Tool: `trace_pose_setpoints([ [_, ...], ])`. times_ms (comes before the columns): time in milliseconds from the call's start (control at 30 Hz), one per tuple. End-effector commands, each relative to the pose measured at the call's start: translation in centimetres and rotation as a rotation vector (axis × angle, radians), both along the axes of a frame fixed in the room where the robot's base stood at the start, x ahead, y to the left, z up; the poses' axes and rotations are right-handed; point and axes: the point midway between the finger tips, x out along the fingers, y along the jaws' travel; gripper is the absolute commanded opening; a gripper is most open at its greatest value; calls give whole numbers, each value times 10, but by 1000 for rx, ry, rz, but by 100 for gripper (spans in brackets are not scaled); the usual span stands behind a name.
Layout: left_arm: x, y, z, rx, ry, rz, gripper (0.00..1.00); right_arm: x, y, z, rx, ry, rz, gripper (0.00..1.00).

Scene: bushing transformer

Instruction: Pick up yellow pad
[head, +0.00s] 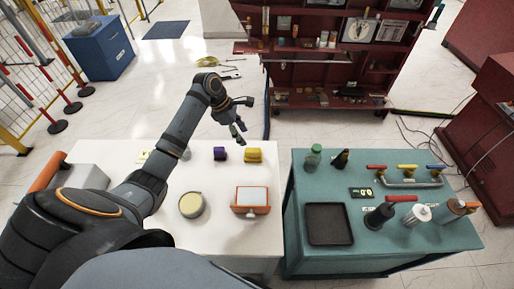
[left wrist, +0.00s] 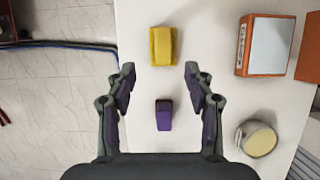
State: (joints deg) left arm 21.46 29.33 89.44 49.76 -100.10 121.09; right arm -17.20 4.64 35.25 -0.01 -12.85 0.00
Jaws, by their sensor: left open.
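The yellow pad (head: 253,155) lies on the white table (head: 150,235), near its far right part. In the left wrist view the yellow pad (left wrist: 163,46) shows whole, just beyond the fingertips and roughly centred between them. My left gripper (head: 240,119) hangs above the far edge of the table, its fingers pointing down. In the left wrist view my left gripper (left wrist: 160,80) is open and empty, with its fingers wide apart. A purple block (head: 220,154) sits beside the pad, and the purple block (left wrist: 164,114) shows between the fingers in the left wrist view. My right gripper is not seen.
An orange box with a white top (head: 251,197) and a round tin (head: 191,204) stand nearer on the white table. A teal table (head: 370,260) at the right holds a black tray (head: 328,224), bottles and valves. A red shelf (head: 285,70) stands behind.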

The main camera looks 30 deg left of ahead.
Motion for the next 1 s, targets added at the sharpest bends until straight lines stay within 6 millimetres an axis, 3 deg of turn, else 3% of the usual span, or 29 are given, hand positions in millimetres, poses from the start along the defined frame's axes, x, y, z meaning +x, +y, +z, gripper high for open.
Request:
trace_pose_setpoints([
  [100, 2, -9, -18, -4, 4, 0, 53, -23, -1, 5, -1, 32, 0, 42],
  [200, 6, -14, -33, -3, 2, 1, 53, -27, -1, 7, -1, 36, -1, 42],
  [267, 6, -16, -39, -3, 3, -1, 53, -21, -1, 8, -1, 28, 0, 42],
  [433, 7, -17, -44, 0, 1, 0, 53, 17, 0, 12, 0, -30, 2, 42],
  [567, 6, -28, -57, -3, 7, 0, 53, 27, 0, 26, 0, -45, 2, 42],
  [767, 10, -38, -86, 0, 3, 0, 53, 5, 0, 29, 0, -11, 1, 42],
  [900, 10, -39, -91, 1, 1, -1, 53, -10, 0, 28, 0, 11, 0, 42],
  [1000, 10, -39, -91, 1, 1, -1, 53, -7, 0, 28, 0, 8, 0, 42],
])
